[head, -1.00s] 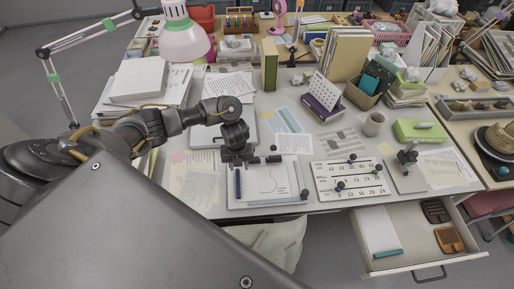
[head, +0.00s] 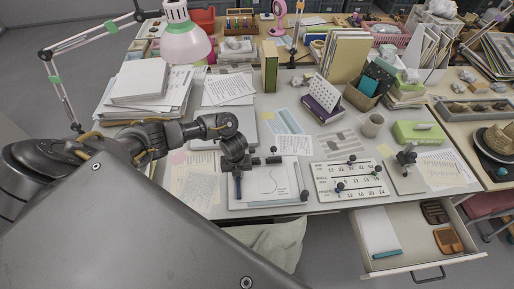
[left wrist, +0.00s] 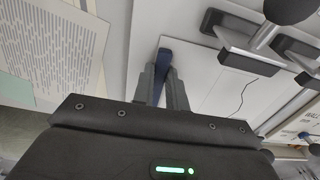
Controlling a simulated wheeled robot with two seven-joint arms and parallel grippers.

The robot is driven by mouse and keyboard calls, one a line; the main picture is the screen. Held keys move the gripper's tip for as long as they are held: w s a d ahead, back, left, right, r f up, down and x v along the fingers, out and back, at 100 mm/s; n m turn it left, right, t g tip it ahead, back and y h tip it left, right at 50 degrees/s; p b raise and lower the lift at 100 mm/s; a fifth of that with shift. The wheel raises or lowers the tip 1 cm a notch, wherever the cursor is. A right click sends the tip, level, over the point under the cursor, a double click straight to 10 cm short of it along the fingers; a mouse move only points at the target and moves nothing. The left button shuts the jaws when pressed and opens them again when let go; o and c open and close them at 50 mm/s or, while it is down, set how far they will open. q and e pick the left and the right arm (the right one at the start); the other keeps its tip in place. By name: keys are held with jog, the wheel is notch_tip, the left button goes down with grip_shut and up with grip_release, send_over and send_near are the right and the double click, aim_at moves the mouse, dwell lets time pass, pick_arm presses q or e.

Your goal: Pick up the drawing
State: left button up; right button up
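The drawing (head: 270,180) is a white sheet with a thin curved line. It lies on a pale board near the desk's front edge; part of it with the line also shows in the left wrist view (left wrist: 215,95). A dark blue bar (left wrist: 165,53) lies along its left side. My left gripper (head: 238,180) is over that bar, left of the drawn line. In the left wrist view its fingers (left wrist: 161,85) stand apart on either side of the bar. Whether they touch the bar or the sheet is unclear. My right gripper is not in view.
Dark knobbed clamps (head: 268,160) stand at the board's back edge. A number board (head: 350,180) with dark knobs lies to the right. Printed sheets (head: 195,185) lie to the left. An open drawer (head: 420,262) juts out at the front right.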

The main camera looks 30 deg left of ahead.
pick_arm(q)
grip_shut()
jog(key=shift+r, duration=0.15)
jog(key=shift+r, duration=0.3)
notch_tip(320, 180, up, 2)
jog(key=shift+r, duration=0.1)
jog(key=s+d+r+p, duration=0.5)
jog(key=s+d+r, duration=0.3)
jog(key=d+r, duration=0.2)
jog(key=shift+s+d, duration=0.25)
jog(key=shift+d, duration=0.35)
